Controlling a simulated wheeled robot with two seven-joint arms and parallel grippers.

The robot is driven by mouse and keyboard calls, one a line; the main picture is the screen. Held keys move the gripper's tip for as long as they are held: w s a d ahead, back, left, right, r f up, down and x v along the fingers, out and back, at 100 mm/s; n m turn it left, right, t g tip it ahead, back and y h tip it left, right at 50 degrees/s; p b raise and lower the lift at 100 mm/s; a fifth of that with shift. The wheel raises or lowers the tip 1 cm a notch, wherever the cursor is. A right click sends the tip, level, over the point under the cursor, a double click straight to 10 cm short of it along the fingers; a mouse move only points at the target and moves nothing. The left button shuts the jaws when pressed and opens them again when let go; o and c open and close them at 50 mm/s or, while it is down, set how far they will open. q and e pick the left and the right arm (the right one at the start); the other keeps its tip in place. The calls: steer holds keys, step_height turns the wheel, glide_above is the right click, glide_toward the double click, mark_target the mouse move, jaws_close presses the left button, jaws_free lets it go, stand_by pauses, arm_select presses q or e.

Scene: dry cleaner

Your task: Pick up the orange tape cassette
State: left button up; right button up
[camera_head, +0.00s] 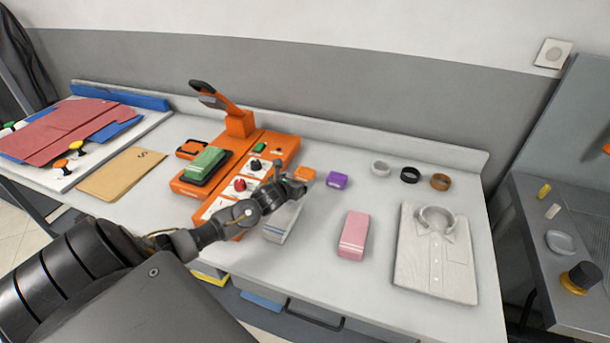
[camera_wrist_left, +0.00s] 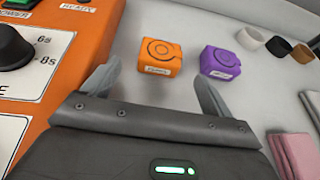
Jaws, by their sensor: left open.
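The orange tape cassette (camera_head: 305,174) is a small block lying on the white table just right of the orange machine. In the left wrist view the orange cassette (camera_wrist_left: 160,57) lies ahead of and between my open fingers, apart from them. A purple cassette (camera_head: 337,180) lies just to its right, and it also shows in the left wrist view (camera_wrist_left: 221,62). My left gripper (camera_head: 290,187) is open and empty, close in front of the orange cassette. In the left wrist view both fingertips of the left gripper (camera_wrist_left: 155,80) show. My right gripper is not in view.
The orange press machine (camera_head: 285,150) with knobs stands left of my gripper. A pink folded cloth (camera_head: 354,235), a folded white shirt (camera_head: 435,262) and white, black and brown tape rolls (camera_head: 410,175) lie to the right. A grey-white folded cloth (camera_head: 282,222) lies beneath my gripper.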

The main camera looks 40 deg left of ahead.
mark_target(302, 175)
arm_select(q)
steer(key=x, duration=0.5)
steer(key=shift+w+p, duration=0.1)
steer(key=shift+p, duration=0.2)
steer(key=shift+c, duration=0.3)
steer(key=c, duration=0.9)
steer(key=shift+c, duration=0.5)
